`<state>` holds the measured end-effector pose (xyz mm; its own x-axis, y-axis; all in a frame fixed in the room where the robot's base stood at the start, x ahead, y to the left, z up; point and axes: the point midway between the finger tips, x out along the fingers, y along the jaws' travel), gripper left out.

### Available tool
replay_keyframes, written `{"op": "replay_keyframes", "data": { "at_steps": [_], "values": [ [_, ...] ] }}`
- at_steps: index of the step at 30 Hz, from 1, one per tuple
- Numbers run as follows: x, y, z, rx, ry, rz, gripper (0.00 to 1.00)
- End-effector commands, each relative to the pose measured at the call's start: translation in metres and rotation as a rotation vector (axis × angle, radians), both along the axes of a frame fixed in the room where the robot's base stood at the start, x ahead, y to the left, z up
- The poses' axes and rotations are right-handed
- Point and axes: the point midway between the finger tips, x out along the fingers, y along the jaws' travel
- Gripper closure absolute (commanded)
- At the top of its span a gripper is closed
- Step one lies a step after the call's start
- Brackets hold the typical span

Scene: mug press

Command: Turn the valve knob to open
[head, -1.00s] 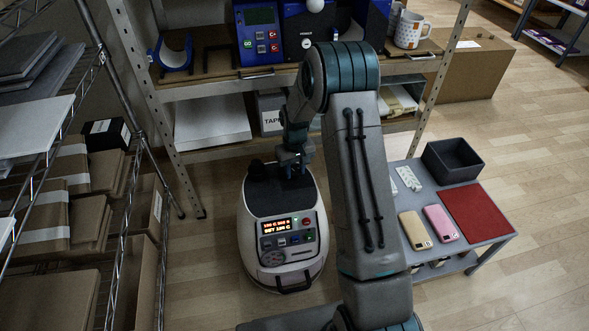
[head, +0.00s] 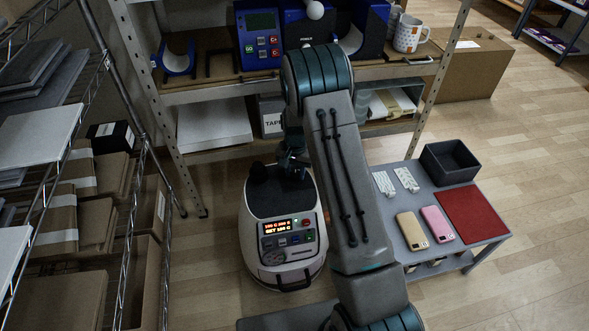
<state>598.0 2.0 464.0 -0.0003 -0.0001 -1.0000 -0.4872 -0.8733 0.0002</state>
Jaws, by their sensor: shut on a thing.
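A white machine (head: 252,262) with a dark top, a lit orange display and coloured buttons stands on the floor between the shelves. My gripper (head: 291,172) is low at the back right of its dark top, seen small and dark below my arm. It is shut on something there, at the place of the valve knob. The knob itself is hidden behind the gripper, so its turned angle cannot be told. A black rounded part (head: 257,171) sticks up at the back left of the machine's top, apart from the gripper.
A shelf (head: 210,90) behind holds a blue press (head: 262,42) and a mug (head: 410,33). A wire rack (head: 125,250) with cartons stands left. A low grey table (head: 408,277) at right holds a dark bin (head: 449,161), phones and a red mat (head: 473,212).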

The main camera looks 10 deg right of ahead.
Motion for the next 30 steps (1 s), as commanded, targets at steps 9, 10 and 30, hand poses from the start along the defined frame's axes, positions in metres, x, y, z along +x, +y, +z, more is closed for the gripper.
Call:
{"op": "replay_keyframes", "data": {
  "at_steps": [9,10,30],
  "values": [
    [0.0001,0.001,0.0009,0.0,0.0,-0.144,0.91],
    [0.0001,0.0008,0.0008,0.0,0.0,-0.152,0.91],
    [0.0004,0.0007,0.0004,0.001,0.0,-0.184,0.46]
  ]
}}
